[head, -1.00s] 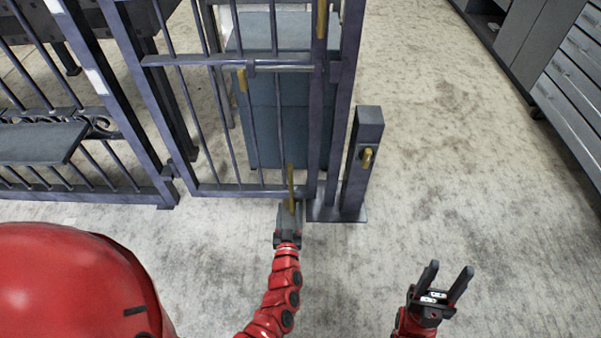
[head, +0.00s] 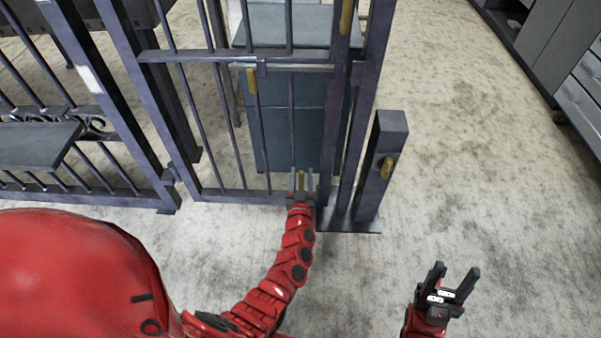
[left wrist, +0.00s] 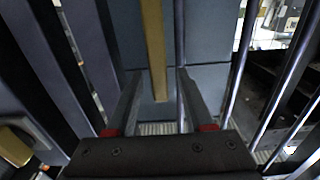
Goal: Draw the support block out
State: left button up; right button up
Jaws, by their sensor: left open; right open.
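In the left wrist view the brass bar (left wrist: 154,50) runs upright between the two spread fingers (left wrist: 155,105), with gaps on both sides. I cannot make out the support block for certain; the gripper may hide it. My right gripper (head: 455,285) is open and empty over the floor at the lower right.
The barred gate (head: 235,195) stands in front of a blue-grey cabinet (head: 280,120). A short post (head: 370,170) with a brass fitting stands to the right. Grey drawers (head: 585,90) are at the far right. The floor between is clear.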

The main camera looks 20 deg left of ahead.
pick_arm(q)
grip_shut()
dwell(0.3)
dwell(1.2)
